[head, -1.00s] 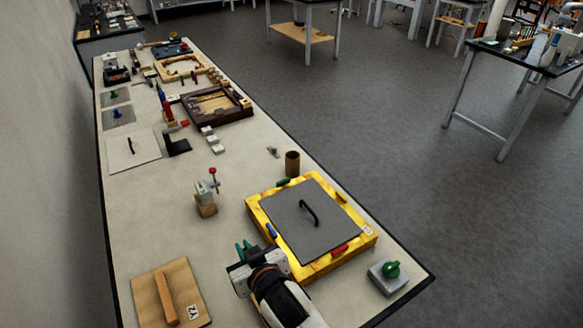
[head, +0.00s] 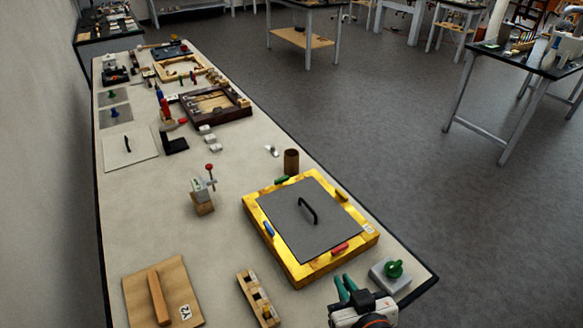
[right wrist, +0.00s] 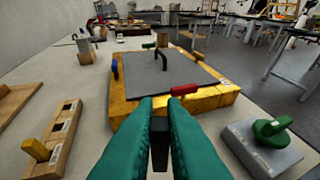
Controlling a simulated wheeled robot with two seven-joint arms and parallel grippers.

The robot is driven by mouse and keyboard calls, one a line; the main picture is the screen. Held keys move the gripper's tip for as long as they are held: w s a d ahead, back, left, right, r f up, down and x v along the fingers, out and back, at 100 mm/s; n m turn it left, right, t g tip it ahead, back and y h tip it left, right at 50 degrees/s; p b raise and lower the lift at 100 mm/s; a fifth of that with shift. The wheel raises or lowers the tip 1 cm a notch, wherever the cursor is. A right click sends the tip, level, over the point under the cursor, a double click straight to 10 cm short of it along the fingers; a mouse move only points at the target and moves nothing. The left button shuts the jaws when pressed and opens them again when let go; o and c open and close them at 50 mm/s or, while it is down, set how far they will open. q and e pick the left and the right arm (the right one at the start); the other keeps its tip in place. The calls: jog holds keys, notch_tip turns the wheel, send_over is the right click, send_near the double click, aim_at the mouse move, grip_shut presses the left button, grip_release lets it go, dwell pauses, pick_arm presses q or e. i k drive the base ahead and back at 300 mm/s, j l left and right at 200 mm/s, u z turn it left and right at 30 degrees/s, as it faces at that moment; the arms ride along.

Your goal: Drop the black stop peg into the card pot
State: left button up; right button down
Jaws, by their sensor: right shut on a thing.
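The black stop peg (right wrist: 159,145) is a dark piece held between the teal fingers of my right gripper (right wrist: 160,108) in the right wrist view. In the head view my right gripper (head: 346,289) is at the table's near edge, between the yellow frame and the grey block with a green knob; the peg cannot be made out there. The card pot (head: 291,161) is a brown open cylinder standing upright beyond the yellow frame's far corner, well away from the gripper. Its inside looks dark. My left gripper is not in view.
A yellow frame (head: 298,275) with a grey handled plate (head: 292,232) lies between gripper and pot. A wooden slotted rack (head: 252,291) is left of the gripper. The green-knobbed grey block (head: 390,279) is at right. A red-topped clamp stand (head: 203,203) stands left of the frame.

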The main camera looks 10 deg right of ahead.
aim_at(293, 172)
jog(key=l+u, duration=0.2)
jog(key=l, duration=0.25)
jog(key=k+l+u, duration=0.15)
jog(key=l, duration=0.25)
jog(key=k+l+u, duration=0.2)
jog(key=l, duration=0.2)
jog(key=k+l+u, duration=0.2)
jog(key=l, duration=0.2)
jog(key=l+u, duration=0.15)
jog(key=l, duration=0.2)
jog(key=i+l+u, duration=0.1)
jog(key=l+u, duration=0.3)
jog(key=l, duration=0.2)
jog(key=l+u, duration=0.4)
jog(key=l, duration=0.15)
jog(key=i+l+u, duration=0.1)
jog(key=l, duration=0.25)
jog(key=i, duration=0.1)
